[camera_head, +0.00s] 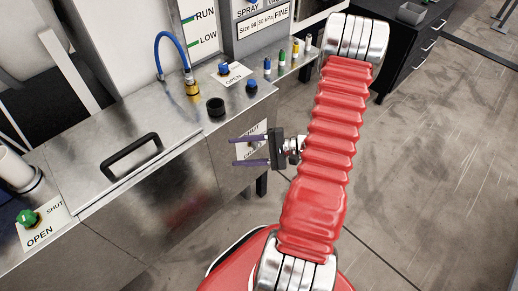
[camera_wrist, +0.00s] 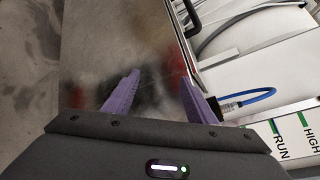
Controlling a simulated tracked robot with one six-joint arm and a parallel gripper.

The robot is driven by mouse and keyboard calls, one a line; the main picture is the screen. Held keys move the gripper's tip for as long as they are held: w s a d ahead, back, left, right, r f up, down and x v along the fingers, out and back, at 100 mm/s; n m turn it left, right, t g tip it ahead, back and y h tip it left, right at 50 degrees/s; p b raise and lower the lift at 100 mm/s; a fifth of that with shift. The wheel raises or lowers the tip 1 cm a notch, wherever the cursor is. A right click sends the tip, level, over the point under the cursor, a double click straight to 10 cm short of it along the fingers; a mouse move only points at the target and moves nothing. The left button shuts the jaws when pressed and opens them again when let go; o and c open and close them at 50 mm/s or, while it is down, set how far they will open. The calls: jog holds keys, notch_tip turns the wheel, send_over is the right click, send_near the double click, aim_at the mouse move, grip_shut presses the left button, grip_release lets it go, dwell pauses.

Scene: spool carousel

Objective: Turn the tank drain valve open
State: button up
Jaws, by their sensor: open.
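A white label (camera_head: 259,128) reading SHUT is on the steel tank's front face (camera_head: 190,185), partly hidden behind my gripper; I cannot see a valve handle there. My gripper (camera_head: 235,151) is open, its two purple fingers pointing left toward the tank front by this label. In the wrist view my gripper (camera_wrist: 160,78) has nothing between its fingers, with bare metal beyond. A green knob (camera_head: 28,218) sits on an OPEN/SHUT label at the far left. A blue knob (camera_head: 224,69) sits on an OPEN label on the tank top. No label visibly says drain.
A black handle (camera_head: 130,156) stands on the tank lid. A blue hose (camera_head: 166,38) runs to a brass fitting at the back. Several small coloured caps line the rear shelf. A dark drawer cabinet (camera_head: 412,45) stands at the upper right. The floor on the right is clear.

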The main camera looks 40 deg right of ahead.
jog(key=s+d+f+m+t+h, duration=0.3)
jog(key=d+f+m+t+h, duration=0.25)
jog(key=d+f, duration=0.25)
jog(key=m+t+h, duration=0.1)
jog(key=m+h, duration=0.5)
jog(key=h, duration=0.1)
send_near(258, 147)
jog(key=shift+y, duration=0.25)
jog(key=s, duration=0.4)
jog(key=shift+s+d+f, duration=0.2)
jog(key=shift+s+d, duration=0.05)
jog(key=shift+s, duration=0.1)
jog(key=shift+w, duration=0.15)
jog(key=shift+w, duration=6.75)
